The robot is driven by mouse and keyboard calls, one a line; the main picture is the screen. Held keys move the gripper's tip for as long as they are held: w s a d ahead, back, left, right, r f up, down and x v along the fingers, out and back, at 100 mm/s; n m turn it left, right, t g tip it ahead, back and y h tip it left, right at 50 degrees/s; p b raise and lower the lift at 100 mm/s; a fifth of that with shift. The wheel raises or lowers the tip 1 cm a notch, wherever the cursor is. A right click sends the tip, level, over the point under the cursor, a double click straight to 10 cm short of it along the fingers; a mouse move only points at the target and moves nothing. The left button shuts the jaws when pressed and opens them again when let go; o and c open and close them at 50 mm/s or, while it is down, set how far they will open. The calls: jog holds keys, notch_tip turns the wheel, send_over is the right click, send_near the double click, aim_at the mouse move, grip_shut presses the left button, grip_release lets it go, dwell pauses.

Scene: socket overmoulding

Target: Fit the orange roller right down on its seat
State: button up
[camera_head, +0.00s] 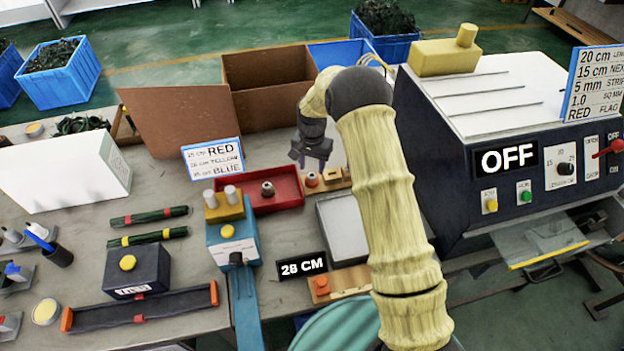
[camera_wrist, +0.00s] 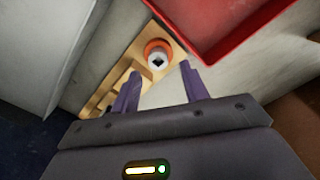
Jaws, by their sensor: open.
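The orange roller (camera_wrist: 153,44) shows in the wrist view at the upper end of a pale wooden block (camera_wrist: 122,71), with a light grey piece with a dark centre at its middle. In the head view the roller (camera_head: 312,180) stands on the same block (camera_head: 334,181), just below my gripper (camera_head: 311,163). My gripper (camera_wrist: 160,88) is open and empty, its two purple fingers apart and pointing toward the roller. The fingers do not appear to touch it. Whether the roller sits fully down on its seat I cannot tell.
A red tray (camera_head: 290,204) lies close beside the block and holds a small grey part (camera_head: 267,189). A grey-topped box (camera_head: 342,228) stands in front of the block. A blue press (camera_head: 232,246) stands left, the large OFF machine (camera_head: 482,150) right, and cardboard boxes (camera_head: 268,92) behind.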

aim_at(312, 177)
jog(key=shift+s+f+p, duration=0.1)
jog(key=shift+f+p, duration=0.6)
jog(key=shift+f, duration=1.9)
jog(key=c, duration=0.6)
